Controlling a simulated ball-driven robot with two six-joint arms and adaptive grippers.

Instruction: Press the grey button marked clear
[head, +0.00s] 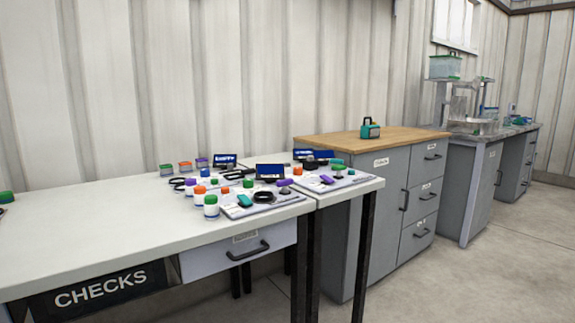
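I cannot make out a grey button marked clear in the head view. On the white table, a pale board (234,211) at the front carries small coloured parts and a dark ring (264,197). A second pale board (350,180) lies to its right. Small dark devices with blue screens stand there, one behind the front board (270,171) and one farther back (225,160). Any buttons or lettering on them are too small to read. Neither of my grippers is in view.
Jars with green, orange and purple lids stand around the boards, such as a green-lidded jar (211,206). The white table (110,215) is largely clear at left. A grey cabinet (380,200) with a wooden top holds a teal item (370,129).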

